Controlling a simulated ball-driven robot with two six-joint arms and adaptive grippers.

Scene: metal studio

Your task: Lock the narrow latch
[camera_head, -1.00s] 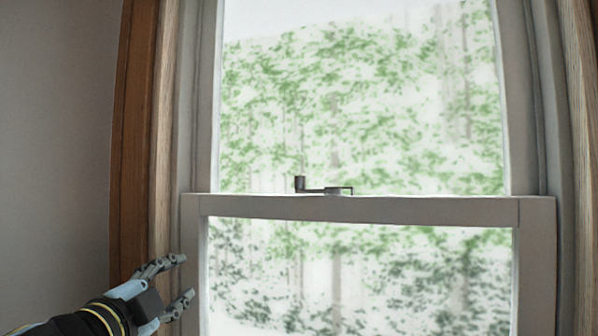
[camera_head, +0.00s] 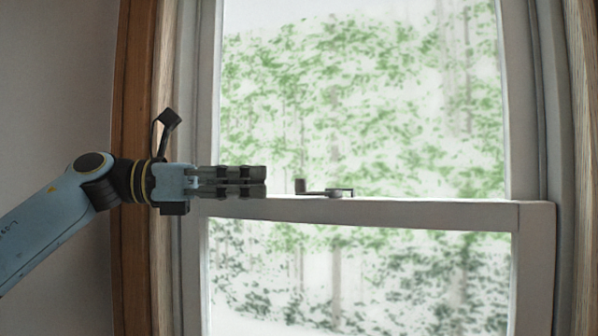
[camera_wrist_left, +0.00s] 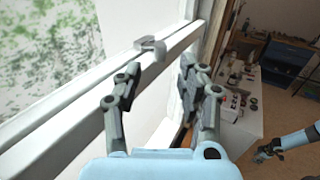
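The narrow latch (camera_head: 337,193) is a small dark metal piece on top of the window's middle rail. Its thin lever runs left along the rail to a short upright knob (camera_head: 300,186). My left gripper (camera_head: 262,182) is level with the latch, a little left of the knob and apart from it. In the left wrist view the latch (camera_wrist_left: 150,47) shows ahead, beyond the fingertips. The two fingers of my left gripper (camera_wrist_left: 150,85) are spread with nothing between them. My right gripper (camera_wrist_left: 264,152) shows small at the lower right of the left wrist view, its fingers too small to judge.
The pale middle rail (camera_head: 420,212) crosses the window under the latch. A wooden frame (camera_head: 135,100) stands at the left. The left wrist view shows a cluttered white table (camera_wrist_left: 240,120) and a shelf unit (camera_wrist_left: 288,60) behind. The rail right of the latch is clear.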

